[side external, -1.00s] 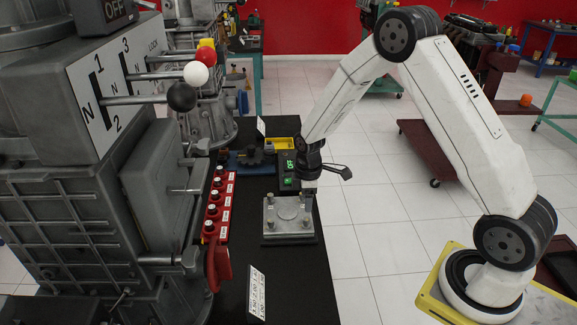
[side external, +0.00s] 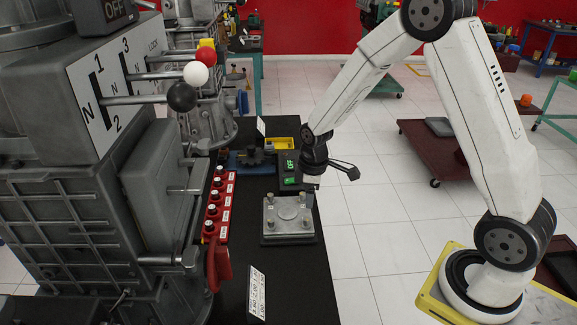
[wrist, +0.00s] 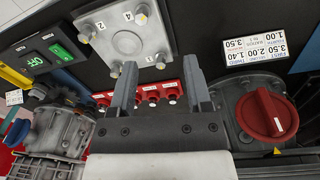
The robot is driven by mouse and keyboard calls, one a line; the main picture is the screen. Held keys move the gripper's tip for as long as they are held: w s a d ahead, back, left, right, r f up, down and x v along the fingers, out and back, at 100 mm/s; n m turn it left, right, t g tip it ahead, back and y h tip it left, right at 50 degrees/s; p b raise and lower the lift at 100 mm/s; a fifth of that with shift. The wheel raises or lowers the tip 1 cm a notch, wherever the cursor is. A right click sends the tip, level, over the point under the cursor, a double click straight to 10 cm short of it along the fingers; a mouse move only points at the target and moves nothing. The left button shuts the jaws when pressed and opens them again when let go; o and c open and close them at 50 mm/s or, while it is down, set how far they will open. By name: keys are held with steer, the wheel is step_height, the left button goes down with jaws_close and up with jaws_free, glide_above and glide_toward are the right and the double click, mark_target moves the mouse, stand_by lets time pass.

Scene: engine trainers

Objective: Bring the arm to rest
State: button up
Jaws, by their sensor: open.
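My arm reaches over the black bench top (side external: 297,268), and my gripper (side external: 312,182) hangs small and partly hidden above the far right of the square metal plate fixture (side external: 289,219). In the wrist view my gripper (wrist: 160,80) shows two grey fingers spread apart with nothing between them. The plate fixture (wrist: 128,40), with bolts at its corners and a round centre, lies beyond the fingers.
A black box with a green switch (side external: 291,169) stands close behind the plate. A row of red numbered holders (side external: 213,210) and a large grey gearbox (side external: 85,215) with a red knob (wrist: 267,113) are to the left. Open floor (side external: 370,240) lies right of the bench.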

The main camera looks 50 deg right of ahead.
steer(key=s+a+r+m+t, duration=0.1)
steer(key=s+a+r+m, duration=0.2)
steer(key=s, duration=0.3)
steer(key=s+a+r+m+t, duration=0.1)
steer(key=s+a+r+m, duration=0.1)
steer(key=s+r+m, duration=0.2)
steer(key=shift+s+a, duration=0.4)
steer(key=shift+s, duration=0.85)
